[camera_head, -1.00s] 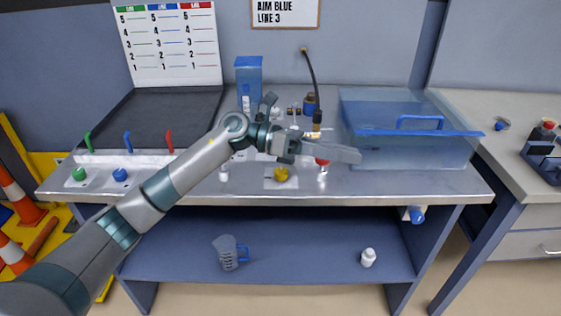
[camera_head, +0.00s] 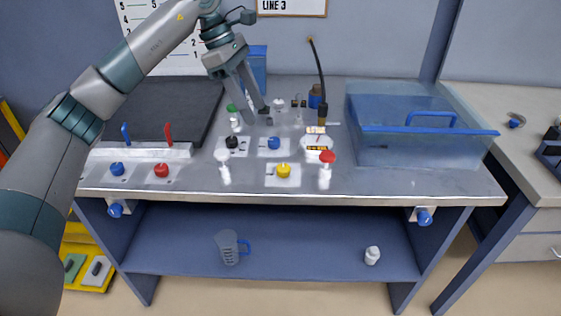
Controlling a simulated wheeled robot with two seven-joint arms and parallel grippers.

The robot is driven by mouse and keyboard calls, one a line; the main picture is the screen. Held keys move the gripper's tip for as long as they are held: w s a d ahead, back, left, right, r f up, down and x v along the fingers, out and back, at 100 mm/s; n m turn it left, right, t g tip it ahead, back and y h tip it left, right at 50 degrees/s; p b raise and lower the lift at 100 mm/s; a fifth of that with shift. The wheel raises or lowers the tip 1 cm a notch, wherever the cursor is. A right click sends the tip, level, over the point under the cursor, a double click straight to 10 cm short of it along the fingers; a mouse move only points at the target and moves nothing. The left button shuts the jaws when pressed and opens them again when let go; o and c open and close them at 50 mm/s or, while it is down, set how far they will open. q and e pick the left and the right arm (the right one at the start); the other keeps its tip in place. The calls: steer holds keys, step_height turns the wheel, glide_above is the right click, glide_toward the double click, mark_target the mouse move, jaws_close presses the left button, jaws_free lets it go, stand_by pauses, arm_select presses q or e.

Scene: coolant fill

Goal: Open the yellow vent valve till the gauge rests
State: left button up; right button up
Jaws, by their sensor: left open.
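The yellow vent valve (camera_head: 283,171) is a round knob on a small white plate near the front middle of the metal bench. My left gripper (camera_head: 251,108) points downward above the bench, behind and to the left of the yellow knob. Its fingers are apart with nothing between them, and it does not touch the knob. A gauge is not clear to make out; a small round white part with a dark label (camera_head: 319,147) stands behind and right of the knob, too small to read. My right gripper is out of view.
A red-topped post (camera_head: 326,160) stands close right of the yellow knob and a white-topped post (camera_head: 223,157) to its left. Black (camera_head: 232,142) and blue (camera_head: 274,143) knobs sit behind. A clear blue bin (camera_head: 400,147) fills the right side.

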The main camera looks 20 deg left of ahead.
arm_select(q)
steer(key=p, duration=0.1)
glide_toward(282, 167)
steer(key=p+x, duration=0.2)
steer(key=x, duration=0.6)
steer(key=shift+w+d+f, duration=0.1)
steer(key=shift+f, duration=0.2)
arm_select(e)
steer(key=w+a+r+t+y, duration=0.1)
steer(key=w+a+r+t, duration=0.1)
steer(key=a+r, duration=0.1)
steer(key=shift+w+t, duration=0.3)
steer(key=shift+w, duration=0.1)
arm_select(q)
steer(key=shift+c, duration=0.6)
steer(key=c, duration=0.9)
